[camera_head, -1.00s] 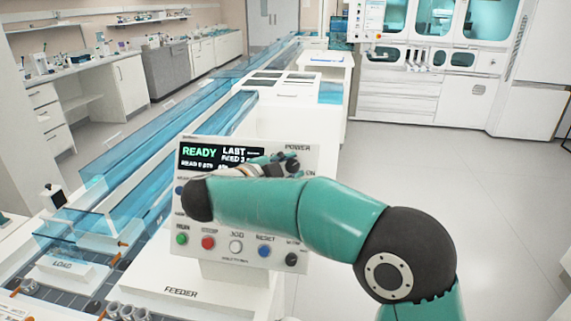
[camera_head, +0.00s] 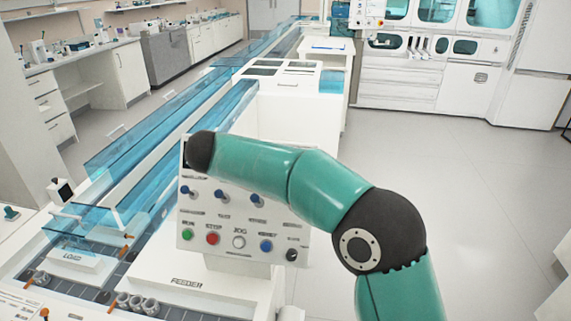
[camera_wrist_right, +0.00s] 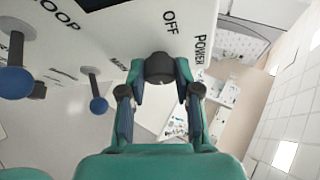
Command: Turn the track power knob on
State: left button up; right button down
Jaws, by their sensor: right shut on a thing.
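The white control panel (camera_head: 224,228) of the feeder stands in the centre of the head view. My right arm crosses in front of its upper part and hides the screen and the power knob there. In the right wrist view the dark power knob (camera_wrist_right: 160,66) sits on the panel, beside the printed words OFF and POWER. My right gripper (camera_wrist_right: 160,82) has its two fingers on either side of the knob and is shut on it. Which way the knob is turned cannot be told. My left gripper is not in view.
Blue-tipped levers (camera_head: 221,196) and a lower row with green (camera_head: 187,235), red (camera_head: 212,238), white (camera_head: 238,242) and blue (camera_head: 266,245) buttons lie below the arm. The clear-covered track (camera_head: 160,125) runs behind left. The floor at right is free.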

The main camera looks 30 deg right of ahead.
jog(key=shift+d, duration=0.1)
dwell(0.3)
jog(key=c, duration=0.8)
grip_release()
jog(key=shift+f, duration=0.1)
jog(key=shift+a+r, duration=0.2)
jog(key=shift+a, duration=0.15)
jog(key=v, duration=1.1)
jog(key=shift+s+a, duration=0.1)
